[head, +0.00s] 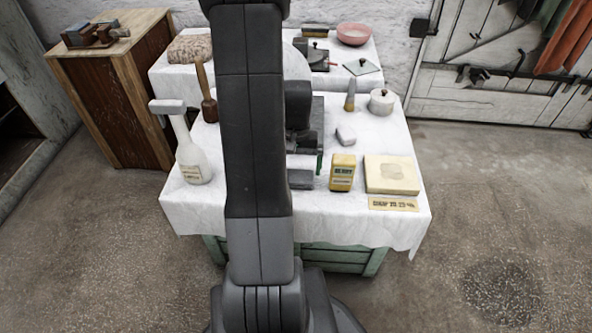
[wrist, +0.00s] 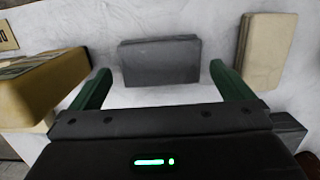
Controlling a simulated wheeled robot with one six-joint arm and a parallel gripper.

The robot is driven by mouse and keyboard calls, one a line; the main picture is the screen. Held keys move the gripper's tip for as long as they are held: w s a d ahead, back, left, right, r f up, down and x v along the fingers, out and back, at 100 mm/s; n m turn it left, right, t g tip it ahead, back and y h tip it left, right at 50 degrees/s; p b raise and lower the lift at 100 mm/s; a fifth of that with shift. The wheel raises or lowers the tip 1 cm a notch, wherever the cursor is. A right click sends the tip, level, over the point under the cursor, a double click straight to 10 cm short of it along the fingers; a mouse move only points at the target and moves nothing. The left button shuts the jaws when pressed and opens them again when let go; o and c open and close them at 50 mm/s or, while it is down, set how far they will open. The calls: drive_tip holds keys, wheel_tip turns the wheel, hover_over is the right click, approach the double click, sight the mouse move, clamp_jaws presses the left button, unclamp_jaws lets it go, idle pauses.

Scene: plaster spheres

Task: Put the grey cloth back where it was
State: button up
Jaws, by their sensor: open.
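The grey cloth (wrist: 160,62) looks like a folded, flat dark grey rectangle lying on the white table covering in the wrist view. It also shows in the head view (head: 301,180), just right of my arm near the front of the table. My gripper (wrist: 160,70) is open, with its green fingers apart and nothing held. In the wrist view the cloth lies between and ahead of the fingertips, with a gap at each side. I cannot tell the fingers' height above the table. My arm hides part of the gripper in the head view.
A yellow tin (head: 342,172) stands close to one finger, and a pale block (wrist: 267,50) lies close to the other. A cream slab (head: 391,174), a label card (head: 393,203), a white bottle (head: 191,150) and a small grey block (head: 346,135) are on the table.

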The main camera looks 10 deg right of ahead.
sight(296, 177)
wheel_tip(296, 177, up, 9)
drive_tip(key=w+p, duration=0.1)
drive_tip(key=p, duration=0.1)
drive_tip(key=shift+d+r, duration=0.15)
drive_tip(key=f+b, duration=0.1)
drive_tip(key=f, duration=0.3)
drive_tip(key=s+f+b, duration=0.1)
drive_tip(key=f, duration=0.3)
drive_tip(key=f+b, duration=0.1)
drive_tip(key=f, duration=0.3)
drive_tip(key=shift+s+a+f+b, duration=0.2)
drive_tip(key=shift+f+b, duration=0.2)
wheel_tip(296, 177, up, 3)
drive_tip(key=shift+p, duration=0.6)
drive_tip(key=shift+r, duration=0.65)
